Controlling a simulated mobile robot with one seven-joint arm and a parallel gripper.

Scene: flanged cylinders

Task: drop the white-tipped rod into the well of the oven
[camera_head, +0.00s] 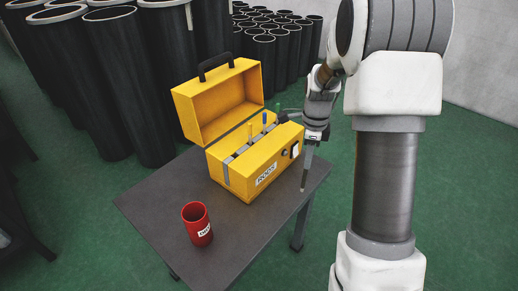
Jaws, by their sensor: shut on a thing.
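The yellow oven (250,166) stands on the dark table with its lid (219,98) raised. Coloured rod ends, yellow, blue and green, stick up along its top; the well openings are too small to make out. My gripper (311,142) is to the right of the oven, by its right end. It is shut on a thin dark rod (307,165) that hangs down nearly upright, slightly tilted. The rod's lower end looks pale, near the table's right edge. I cannot tell whether it is over the table or just beyond it.
A red labelled cup (197,225) stands at the front left of the table (150,205). The tabletop between cup and right edge is clear. Several tall black flanged cylinders (140,85) stand on the green floor behind and to the left.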

